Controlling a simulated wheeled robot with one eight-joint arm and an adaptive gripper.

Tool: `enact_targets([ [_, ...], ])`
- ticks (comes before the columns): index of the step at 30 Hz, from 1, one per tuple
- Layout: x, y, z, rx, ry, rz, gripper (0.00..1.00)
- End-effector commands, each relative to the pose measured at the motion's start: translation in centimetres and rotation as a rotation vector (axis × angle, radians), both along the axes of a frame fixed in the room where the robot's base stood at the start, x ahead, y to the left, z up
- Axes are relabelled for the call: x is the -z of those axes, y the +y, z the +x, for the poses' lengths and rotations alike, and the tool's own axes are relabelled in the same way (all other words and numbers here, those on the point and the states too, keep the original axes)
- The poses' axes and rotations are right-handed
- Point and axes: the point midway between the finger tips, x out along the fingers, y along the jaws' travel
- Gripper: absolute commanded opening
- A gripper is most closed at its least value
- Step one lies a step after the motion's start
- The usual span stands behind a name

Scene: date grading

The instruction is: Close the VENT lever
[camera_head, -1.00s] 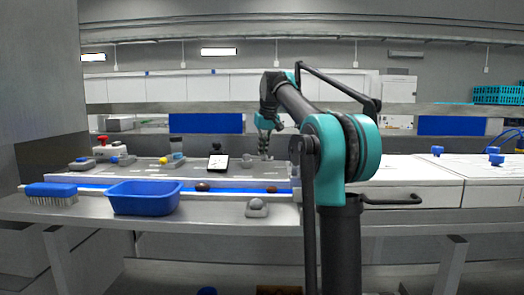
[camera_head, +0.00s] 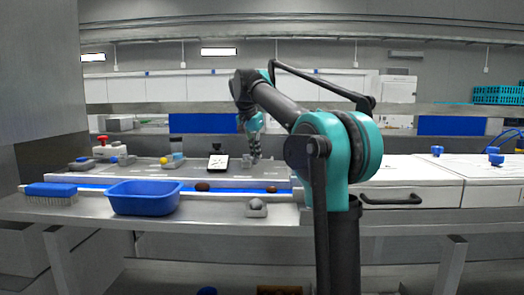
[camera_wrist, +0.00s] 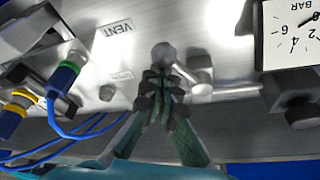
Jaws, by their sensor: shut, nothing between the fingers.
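The VENT label (camera_wrist: 118,28) is on the metal panel in the wrist view. A metal lever with a round knob (camera_wrist: 163,54) stands near it, beside a cylindrical fitting (camera_wrist: 199,76). My gripper (camera_wrist: 164,82) is shut and empty, its fingertips at the knob's near side in the picture; I cannot tell whether they touch it. In the head view my gripper (camera_head: 256,157) is low over the back panel, right of the small white gauge (camera_head: 218,162). The lever is too small there to read its position.
The gauge (camera_wrist: 290,32) is at the wrist view's right edge. Valves with a blue collar (camera_wrist: 65,76) and blue tubes are at its left. In the head view, a blue tub (camera_head: 145,207), a brush (camera_head: 51,194) and dates (camera_head: 202,187) lie in front of the panel.

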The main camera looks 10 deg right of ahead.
Motion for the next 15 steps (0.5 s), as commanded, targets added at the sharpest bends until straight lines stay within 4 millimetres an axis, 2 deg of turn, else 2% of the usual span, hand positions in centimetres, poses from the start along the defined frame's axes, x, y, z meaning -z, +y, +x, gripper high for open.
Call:
enact_targets([
  [9, 0.0, 1.6, -0.7, 0.26, 0.001, 0.001, 0.0],
  [15, 0.0, 2.4, -0.9, 0.255, 0.001, 0.001, 0.0],
])
